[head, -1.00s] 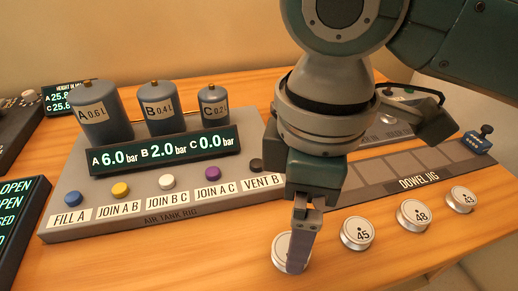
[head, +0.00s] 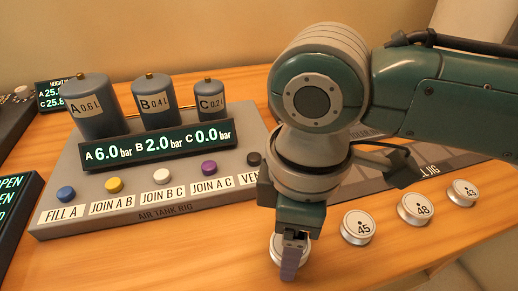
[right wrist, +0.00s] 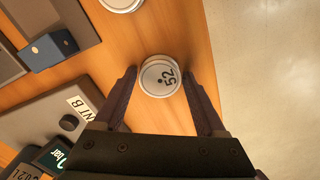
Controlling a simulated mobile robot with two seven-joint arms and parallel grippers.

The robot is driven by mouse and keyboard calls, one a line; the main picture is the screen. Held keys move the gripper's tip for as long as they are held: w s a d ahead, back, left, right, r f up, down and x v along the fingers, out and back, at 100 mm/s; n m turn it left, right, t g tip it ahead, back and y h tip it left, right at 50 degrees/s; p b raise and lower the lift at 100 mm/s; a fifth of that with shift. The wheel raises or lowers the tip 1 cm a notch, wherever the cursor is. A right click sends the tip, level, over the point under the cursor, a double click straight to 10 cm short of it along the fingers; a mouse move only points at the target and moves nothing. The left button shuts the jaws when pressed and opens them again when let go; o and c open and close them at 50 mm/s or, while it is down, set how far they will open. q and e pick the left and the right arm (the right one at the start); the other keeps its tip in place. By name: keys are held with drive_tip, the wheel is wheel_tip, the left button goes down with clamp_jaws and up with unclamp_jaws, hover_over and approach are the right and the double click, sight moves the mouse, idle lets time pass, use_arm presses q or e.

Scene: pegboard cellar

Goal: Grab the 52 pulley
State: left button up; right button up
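The 52 pulley (right wrist: 160,78) is a round silver disc lying flat on the wooden table. In the right wrist view its number faces up, and it sits between the tips of my right gripper (right wrist: 158,80), with a gap on each side. In the head view the pulley (head: 274,250) is partly hidden by my right gripper (head: 292,262), which points down over it. My right gripper is open and empty. I cannot tell whether the fingertips are down at the pulley's height. My left gripper is not in view.
Pulleys 45 (head: 357,227), 48 (head: 415,208) and 43 (head: 462,192) stand in a row to the right. The air tank rig (head: 75,222) is close on the left. The dowel jig (head: 440,166) lies behind the pulleys, partly hidden by my arm.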

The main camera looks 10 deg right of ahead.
drive_tip(key=c, duration=1)
drive_tip(key=shift+r, duration=0.1)
drive_tip(key=shift+c, duration=0.2)
